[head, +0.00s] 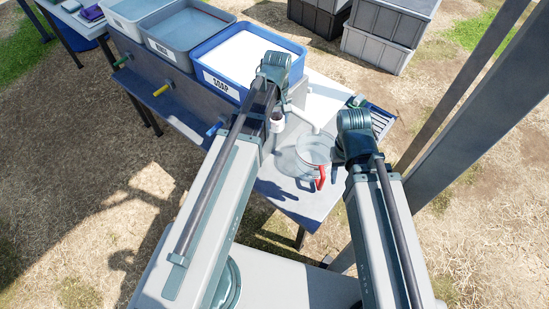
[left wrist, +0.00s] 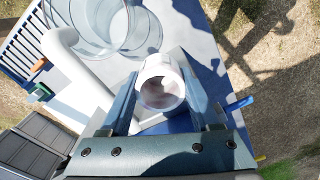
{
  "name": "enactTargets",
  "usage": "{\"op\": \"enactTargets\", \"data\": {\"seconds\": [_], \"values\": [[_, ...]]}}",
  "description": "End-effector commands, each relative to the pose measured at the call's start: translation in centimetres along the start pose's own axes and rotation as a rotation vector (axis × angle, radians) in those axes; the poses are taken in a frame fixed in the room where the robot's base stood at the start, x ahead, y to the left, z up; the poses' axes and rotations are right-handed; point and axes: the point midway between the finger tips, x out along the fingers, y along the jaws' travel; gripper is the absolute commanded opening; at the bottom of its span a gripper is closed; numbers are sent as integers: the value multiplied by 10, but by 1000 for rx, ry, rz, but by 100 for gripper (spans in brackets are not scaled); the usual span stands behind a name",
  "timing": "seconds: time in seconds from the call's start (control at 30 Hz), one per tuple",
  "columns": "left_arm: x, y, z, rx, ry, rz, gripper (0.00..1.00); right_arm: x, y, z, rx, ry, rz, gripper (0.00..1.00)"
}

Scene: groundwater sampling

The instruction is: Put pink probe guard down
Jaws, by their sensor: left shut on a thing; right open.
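My left gripper (head: 277,108) is over the table beside the white pipe. It is shut on the pink probe guard (head: 277,124), a short pale pinkish-white hollow cylinder. In the left wrist view the guard (left wrist: 150,72) sits between the two fingers of my left gripper (left wrist: 160,97), its round open end facing the camera. I cannot tell whether the guard touches the surface below. My right gripper (head: 352,155) is open, to the right of the clear bucket; its fingers are mostly hidden behind its wrist.
A clear bucket (head: 312,148) with a red grip stands on the table (head: 295,200) near a white pipe (head: 305,122). A blue tub marked SOAP (head: 220,84) and grey tubs (head: 182,50) stand at the left. A slatted blue rack (left wrist: 22,50) is beyond the bucket. Grey crates (head: 385,35) stand behind.

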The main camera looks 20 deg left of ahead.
Motion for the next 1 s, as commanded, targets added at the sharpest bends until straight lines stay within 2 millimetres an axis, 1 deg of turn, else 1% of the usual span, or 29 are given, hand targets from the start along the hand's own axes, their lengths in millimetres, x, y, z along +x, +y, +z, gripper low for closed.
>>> {"op": "enactTargets", "data": {"seconds": [0.03, 0.1, 0.9, 1.0], "values": [[19, 0, 0, 0, 0, 0, 10, 19, -2, -1, 0, 0, 0, 50], [32, 0, 0, 0, 0, 0, 10, 32, -3, -2, 0, 0, 0, 50], [173, 0, 0, 0, 0, 0, 10, 172, -16, -10, -1, 0, 0, 50], [185, 0, 0, 0, 0, 0, 10, 184, -18, -11, -1, 0, 0, 50]]}}
